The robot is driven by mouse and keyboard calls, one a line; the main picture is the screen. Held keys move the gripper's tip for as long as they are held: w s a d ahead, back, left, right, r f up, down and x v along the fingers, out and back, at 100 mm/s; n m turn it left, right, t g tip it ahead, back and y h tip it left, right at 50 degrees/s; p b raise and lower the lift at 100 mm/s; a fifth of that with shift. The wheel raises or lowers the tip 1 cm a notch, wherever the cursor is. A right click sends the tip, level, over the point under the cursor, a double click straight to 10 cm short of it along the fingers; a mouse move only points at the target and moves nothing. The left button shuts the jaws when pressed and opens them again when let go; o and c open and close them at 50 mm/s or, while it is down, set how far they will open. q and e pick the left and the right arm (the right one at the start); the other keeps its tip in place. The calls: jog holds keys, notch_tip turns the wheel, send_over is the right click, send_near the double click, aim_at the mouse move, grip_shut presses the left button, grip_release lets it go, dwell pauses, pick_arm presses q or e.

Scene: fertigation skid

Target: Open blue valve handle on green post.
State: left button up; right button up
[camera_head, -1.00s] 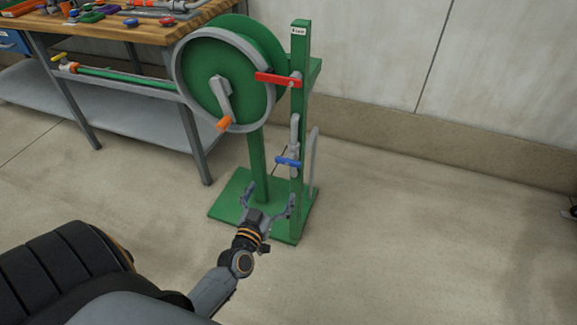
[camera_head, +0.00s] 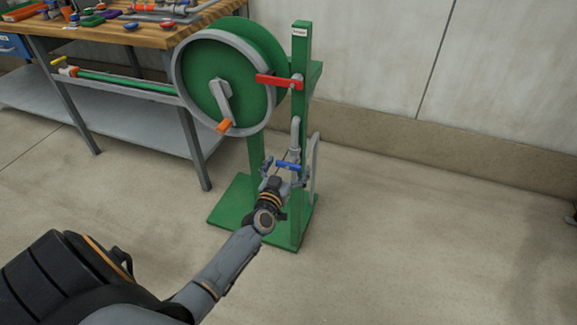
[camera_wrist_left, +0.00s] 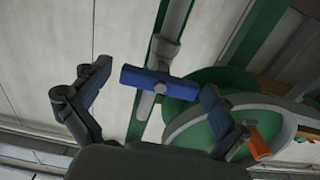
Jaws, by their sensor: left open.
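The blue valve handle (camera_head: 288,166) sits crosswise on a grey pipe on the green post (camera_head: 299,120). My left gripper (camera_head: 285,178) is open, its two fingers spread just in front of the handle in the head view. In the left wrist view the blue handle (camera_wrist_left: 158,81) lies between the open fingers of my left gripper (camera_wrist_left: 150,95), with a gap on each side and no visible contact. The grey pipe (camera_wrist_left: 172,35) runs behind the handle.
A red handle (camera_head: 279,81) is higher on the post. A green hose reel (camera_head: 222,78) with an orange crank knob (camera_head: 224,127) stands left of it. A wooden workbench (camera_head: 150,32) with tools is at the back left. The floor (camera_head: 420,230) at right is clear.

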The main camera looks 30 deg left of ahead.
pick_arm(q)
jog(key=shift+c, duration=0.4)
jog(key=c, duration=1.1)
